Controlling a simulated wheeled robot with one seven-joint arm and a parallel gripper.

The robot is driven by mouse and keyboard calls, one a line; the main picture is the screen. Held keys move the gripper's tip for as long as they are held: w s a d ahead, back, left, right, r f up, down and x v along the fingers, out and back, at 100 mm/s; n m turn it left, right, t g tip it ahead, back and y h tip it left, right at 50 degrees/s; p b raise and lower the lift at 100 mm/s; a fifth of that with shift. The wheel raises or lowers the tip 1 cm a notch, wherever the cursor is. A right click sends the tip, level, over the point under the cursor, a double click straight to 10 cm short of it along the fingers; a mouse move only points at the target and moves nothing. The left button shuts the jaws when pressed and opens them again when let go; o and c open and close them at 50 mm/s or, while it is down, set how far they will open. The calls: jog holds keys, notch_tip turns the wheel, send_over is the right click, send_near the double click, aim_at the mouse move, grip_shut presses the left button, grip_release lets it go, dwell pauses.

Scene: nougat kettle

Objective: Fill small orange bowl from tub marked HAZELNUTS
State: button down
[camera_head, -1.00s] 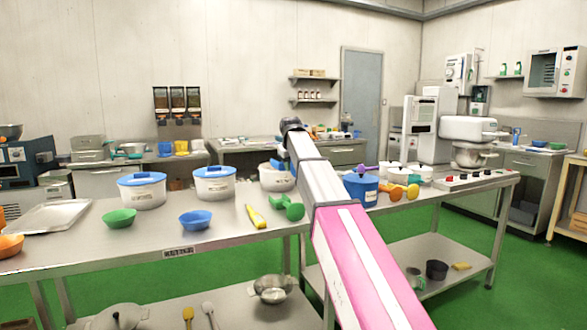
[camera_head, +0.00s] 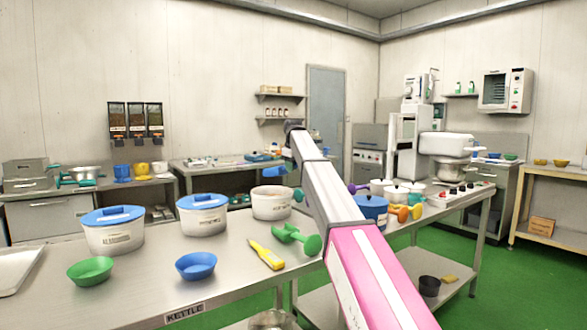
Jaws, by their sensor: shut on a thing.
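Three white tubs stand in a row on the steel table. The left tub (camera_head: 113,238) and middle tub (camera_head: 203,221) have blue lids; their labels are too small to read surely. The third tub (camera_head: 271,206), right of them beside my arm, is open with pale brown contents; its label is unreadable. A blue piece (camera_head: 275,171), perhaps a lid, shows above it at the arm's left edge. My pink and white arm reaches over the table and hides what lies behind it. My gripper is hidden behind it, so its hold is not visible. No orange bowl is in view.
A green bowl (camera_head: 91,271), a blue bowl (camera_head: 196,265), a yellow tool (camera_head: 266,254) and a green scoop (camera_head: 297,238) lie along the front. Right of my arm are a blue tub (camera_head: 371,209), white pots (camera_head: 397,194) and orange scoops (camera_head: 403,213).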

jog(key=shift+w+a+f+g+h, duration=0.35)
jog(key=shift+f+h, duration=0.2)
jog(key=shift+f, duration=0.3)
jog(key=shift+w+a+f+g+h, duration=0.25)
jog(key=shift+a+f+g+h, duration=0.2)
jog(key=shift+f, duration=0.45)
jog(key=shift+w+a+f+g+h, duration=0.35)
jog(key=shift+f+h, duration=0.25)
jog(key=shift+f, duration=0.25)
jog(key=shift+s+d+f, duration=0.1)
jog(key=shift+s+f, duration=0.1)
jog(key=shift+f, duration=0.75)
jog(key=shift+w+a+f, duration=0.1)
jog(key=shift+a+f, duration=0.05)
jog(key=shift+f, duration=0.55)
jog(key=shift+w+a+f, duration=0.15)
jog(key=shift+a+f, duration=0.05)
jog(key=shift+f, duration=0.5)
jog(key=shift+w+a+f, duration=0.1)
jog(key=shift+a+f, duration=0.05)
jog(key=shift+f, duration=0.55)
jog(key=shift+s+d+r+t+y, duration=0.4)
jog(key=shift+r+t+y, duration=0.4)
jog(key=shift+r, duration=0.8)
jog(key=shift+s+d+r+t+y, duration=0.25)
jog(key=shift+d+r+t+y, duration=0.3)
jog(key=shift+r+y, duration=0.8)
jog(key=shift+s+d+r+t+y, duration=0.4)
jog(key=shift+r+t+y, duration=0.25)
jog(key=shift+r, duration=1.25)
